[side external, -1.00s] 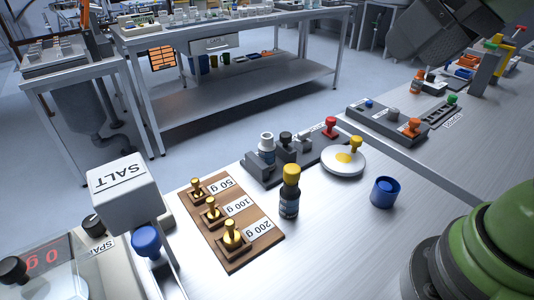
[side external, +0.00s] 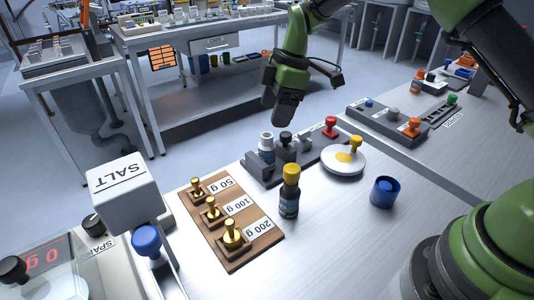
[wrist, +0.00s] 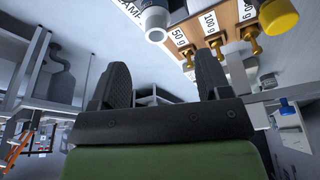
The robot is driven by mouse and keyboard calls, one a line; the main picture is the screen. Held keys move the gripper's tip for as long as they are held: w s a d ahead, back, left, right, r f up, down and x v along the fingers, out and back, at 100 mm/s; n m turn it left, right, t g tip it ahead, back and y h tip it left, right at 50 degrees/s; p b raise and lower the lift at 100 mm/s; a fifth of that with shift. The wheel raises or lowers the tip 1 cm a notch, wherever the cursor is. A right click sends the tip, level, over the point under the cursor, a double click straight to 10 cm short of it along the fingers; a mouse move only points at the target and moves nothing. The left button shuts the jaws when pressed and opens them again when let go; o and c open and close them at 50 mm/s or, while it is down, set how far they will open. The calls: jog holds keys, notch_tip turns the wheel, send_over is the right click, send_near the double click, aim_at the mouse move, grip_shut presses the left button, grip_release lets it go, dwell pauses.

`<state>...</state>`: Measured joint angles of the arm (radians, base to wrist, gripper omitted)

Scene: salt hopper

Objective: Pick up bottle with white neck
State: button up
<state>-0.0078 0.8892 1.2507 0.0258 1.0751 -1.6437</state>
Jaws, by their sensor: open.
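The bottle with the white neck (side external: 266,146) stands upright in the left end of the dark rack (side external: 262,174). In the wrist view a white-necked bottle (wrist: 155,20) shows at the top edge, partly cut off. My gripper (side external: 284,118) is above and behind the rack, slightly right of the bottle and apart from it. In the wrist view my gripper (wrist: 163,82) has its two dark fingers spread with nothing between them.
A yellow-capped dark bottle (side external: 290,195) stands in front of the rack. A wooden weight board (side external: 235,258) lies left of it. A white dish (side external: 344,165) and blue cup (side external: 384,192) are to the right. Dark and red knobs sit along the rack.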

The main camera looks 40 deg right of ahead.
aim_at(264, 144)
jog(key=x, duration=0.9)
jog(key=shift+w+d+f, duration=0.15)
jog(key=shift+f, duration=0.1)
jog(key=c, duration=1)
jog(key=shift+r, duration=0.15)
